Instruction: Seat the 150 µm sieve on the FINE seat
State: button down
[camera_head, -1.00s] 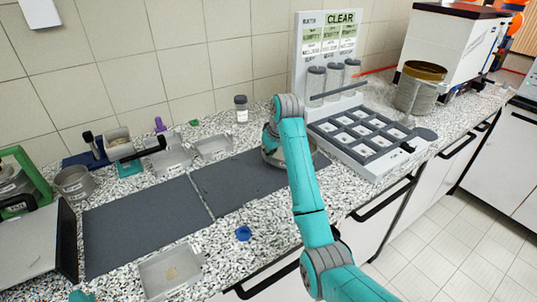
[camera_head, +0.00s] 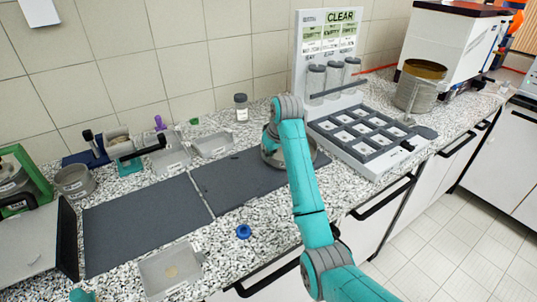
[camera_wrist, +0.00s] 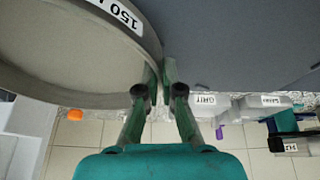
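The 150 µm sieve (camera_wrist: 75,50), a round metal ring with a "150" label, fills the upper left of the wrist view. In the head view a grey round rim (camera_head: 270,156), seemingly this sieve, sits on the dark mat, mostly hidden behind my arm. My gripper (camera_wrist: 161,72) is at the sieve's edge, one finger on each side of the wall, the tips close together and appearing shut on it. My gripper is hidden behind my arm in the head view. I cannot make out a FINE label, so I cannot tell which place is the FINE seat.
A rack with a CLEAR sign (camera_head: 341,16) and a compartment tray (camera_head: 368,170) stand right of the mat. A metal pot with a brown-gold rim (camera_head: 408,97) stands beyond. A grey cup (camera_head: 75,182) and green frame (camera_head: 42,175) are left. The left mat (camera_head: 140,230) is bare.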

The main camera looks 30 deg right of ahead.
dwell(0.3)
jog(key=c, duration=1.2)
grip_release()
jog(key=shift+c, duration=0.2)
jog(key=shift+r, duration=3.45)
jog(key=shift+s, duration=0.15)
